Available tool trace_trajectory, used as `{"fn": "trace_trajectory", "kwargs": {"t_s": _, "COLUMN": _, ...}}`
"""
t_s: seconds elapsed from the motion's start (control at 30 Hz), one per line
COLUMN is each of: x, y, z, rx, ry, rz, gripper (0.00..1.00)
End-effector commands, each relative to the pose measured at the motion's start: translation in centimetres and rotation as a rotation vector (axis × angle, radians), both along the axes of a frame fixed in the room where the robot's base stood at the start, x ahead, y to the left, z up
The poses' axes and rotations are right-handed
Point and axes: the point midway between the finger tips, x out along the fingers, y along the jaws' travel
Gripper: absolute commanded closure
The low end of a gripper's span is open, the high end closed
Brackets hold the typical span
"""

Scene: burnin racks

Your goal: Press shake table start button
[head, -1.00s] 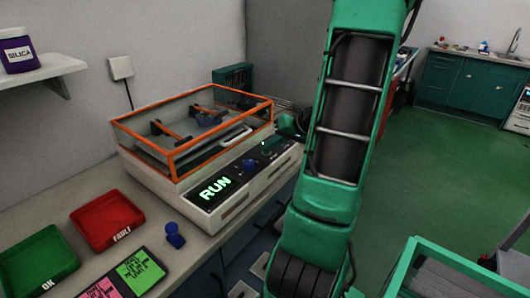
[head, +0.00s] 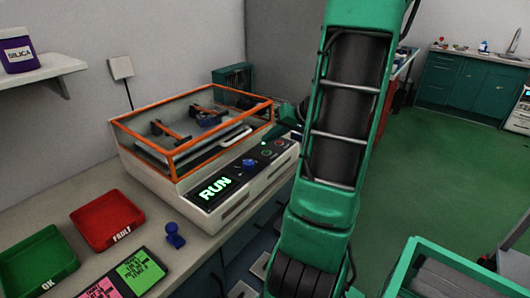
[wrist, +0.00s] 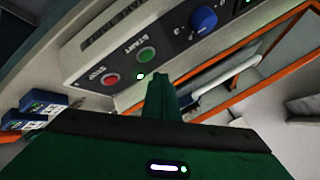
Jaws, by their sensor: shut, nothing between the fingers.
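The shake table (head: 190,200) is a pale box with an orange-framed clear cover, on the bench in the head view. Its front panel display reads RUN in green. In the wrist view, the green start button (wrist: 147,54) sits between the red stop button (wrist: 112,80) and a blue knob (wrist: 204,18). A small green lamp (wrist: 140,76) is lit beside the start button. My gripper (wrist: 160,80) is shut and empty, its tips near the lamp and start button and seemingly apart from the panel. In the head view my gripper (head: 276,132) is above the panel, partly hidden.
A red FAULT tray (head: 108,219), a green OK tray (head: 38,262) and a small blue object (head: 175,236) are on the bench at left. A teal-framed cart (head: 455,262) stands at lower right. Green floor is open at right.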

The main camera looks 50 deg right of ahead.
Motion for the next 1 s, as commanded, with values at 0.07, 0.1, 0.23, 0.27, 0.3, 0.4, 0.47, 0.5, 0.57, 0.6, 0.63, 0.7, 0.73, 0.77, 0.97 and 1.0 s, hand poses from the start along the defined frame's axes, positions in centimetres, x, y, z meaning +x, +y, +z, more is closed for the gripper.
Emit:
{"fn": "trace_trajectory", "kwargs": {"t_s": 0.07, "x": 0.0, "y": 0.0, "z": 0.8, "rx": -0.003, "ry": -0.001, "rz": 0.002, "gripper": 1.00}}
{"fn": "trace_trajectory", "kwargs": {"t_s": 0.1, "x": 0.0, "y": 0.1, "z": 1.1, "rx": -0.003, "ry": -0.001, "rz": 0.003, "gripper": 1.00}}
{"fn": "trace_trajectory", "kwargs": {"t_s": 0.23, "x": 0.0, "y": 0.0, "z": 2.2, "rx": -0.003, "ry": -0.001, "rz": 0.001, "gripper": 1.00}}
{"fn": "trace_trajectory", "kwargs": {"t_s": 0.27, "x": 0.0, "y": 0.0, "z": 2.4, "rx": -0.003, "ry": -0.001, "rz": 0.001, "gripper": 1.00}}
{"fn": "trace_trajectory", "kwargs": {"t_s": 0.3, "x": 0.0, "y": 0.0, "z": 2.7, "rx": -0.003, "ry": -0.001, "rz": 0.001, "gripper": 1.00}}
{"fn": "trace_trajectory", "kwargs": {"t_s": 0.4, "x": 0.0, "y": 0.0, "z": 3.1, "rx": -0.001, "ry": 0.000, "rz": 0.001, "gripper": 1.00}}
{"fn": "trace_trajectory", "kwargs": {"t_s": 0.47, "x": 0.0, "y": 0.0, "z": 3.3, "rx": 0.000, "ry": -0.001, "rz": 0.001, "gripper": 1.00}}
{"fn": "trace_trajectory", "kwargs": {"t_s": 0.5, "x": 0.0, "y": 0.0, "z": 3.3, "rx": 0.000, "ry": -0.001, "rz": 0.001, "gripper": 1.00}}
{"fn": "trace_trajectory", "kwargs": {"t_s": 0.57, "x": 0.0, "y": 0.0, "z": 3.3, "rx": 0.000, "ry": -0.001, "rz": 0.001, "gripper": 1.00}}
{"fn": "trace_trajectory", "kwargs": {"t_s": 0.6, "x": 0.0, "y": 0.0, "z": 3.3, "rx": 0.001, "ry": -0.001, "rz": 0.001, "gripper": 1.00}}
{"fn": "trace_trajectory", "kwargs": {"t_s": 0.63, "x": 0.0, "y": 0.1, "z": 3.3, "rx": 0.000, "ry": -0.001, "rz": 0.001, "gripper": 1.00}}
{"fn": "trace_trajectory", "kwargs": {"t_s": 0.7, "x": 0.0, "y": 0.1, "z": 3.3, "rx": 0.000, "ry": -0.001, "rz": 0.001, "gripper": 1.00}}
{"fn": "trace_trajectory", "kwargs": {"t_s": 0.73, "x": 0.0, "y": 0.0, "z": 3.3, "rx": 0.000, "ry": -0.001, "rz": 0.001, "gripper": 1.00}}
{"fn": "trace_trajectory", "kwargs": {"t_s": 0.77, "x": 0.0, "y": 0.1, "z": 3.3, "rx": 0.000, "ry": -0.001, "rz": 0.001, "gripper": 1.00}}
{"fn": "trace_trajectory", "kwargs": {"t_s": 0.97, "x": 0.0, "y": 0.1, "z": 3.3, "rx": 0.000, "ry": -0.001, "rz": 0.001, "gripper": 1.00}}
{"fn": "trace_trajectory", "kwargs": {"t_s": 1.0, "x": 0.0, "y": 0.1, "z": 3.3, "rx": 0.000, "ry": -0.001, "rz": 0.001, "gripper": 1.00}}
